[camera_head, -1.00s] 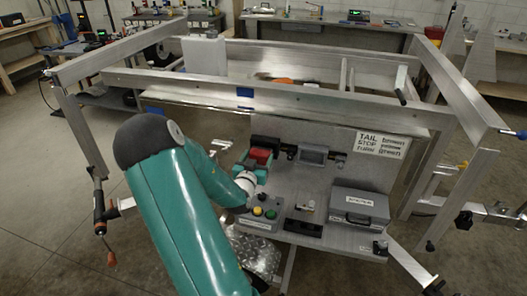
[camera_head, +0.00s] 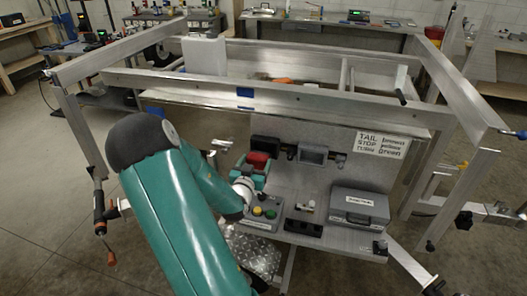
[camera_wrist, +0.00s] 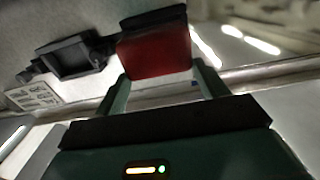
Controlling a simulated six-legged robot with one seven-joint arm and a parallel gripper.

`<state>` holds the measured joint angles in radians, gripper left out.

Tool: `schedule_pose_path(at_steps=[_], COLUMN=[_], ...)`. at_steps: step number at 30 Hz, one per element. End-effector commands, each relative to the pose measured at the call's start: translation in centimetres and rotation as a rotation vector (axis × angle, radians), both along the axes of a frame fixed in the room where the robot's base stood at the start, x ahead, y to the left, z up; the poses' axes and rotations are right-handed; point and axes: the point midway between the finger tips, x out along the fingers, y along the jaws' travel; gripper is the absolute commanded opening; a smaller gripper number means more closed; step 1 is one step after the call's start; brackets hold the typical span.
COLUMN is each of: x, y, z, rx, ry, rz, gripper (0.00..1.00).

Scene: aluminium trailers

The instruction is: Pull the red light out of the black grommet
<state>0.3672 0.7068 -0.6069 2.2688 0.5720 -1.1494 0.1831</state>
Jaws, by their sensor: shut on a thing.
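The red light (camera_head: 258,160) is at the upright grey panel of the trailer, left of its middle. A black grommet (camera_head: 266,144) shows right behind and above it. My gripper (camera_head: 254,172) is shut on the red light from the front. In the wrist view, the red light (camera_wrist: 155,54) sits between my two green fingers, with black material (camera_wrist: 152,18) along its far edge. I cannot tell whether the light is still seated in the grommet or clear of it.
A second black frame (camera_head: 313,155) is on the panel to the right. A control box with coloured buttons (camera_head: 262,213), a grey case (camera_head: 360,205) and a black block (camera_head: 303,228) stand on the shelf below. Trailer rails (camera_head: 290,97) run behind.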

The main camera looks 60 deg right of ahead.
Motion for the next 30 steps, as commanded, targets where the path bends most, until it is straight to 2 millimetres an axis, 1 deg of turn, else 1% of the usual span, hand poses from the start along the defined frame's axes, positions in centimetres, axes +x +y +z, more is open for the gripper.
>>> schedule_pose_path(at_steps=[18, 30], x=[-0.7, -0.6], y=[4.3, 4.4], z=[0.0, 0.0], rx=[0.0, 0.001], ry=[0.001, 0.0], rz=[0.0, 0.002], gripper=[0.45, 0.45])
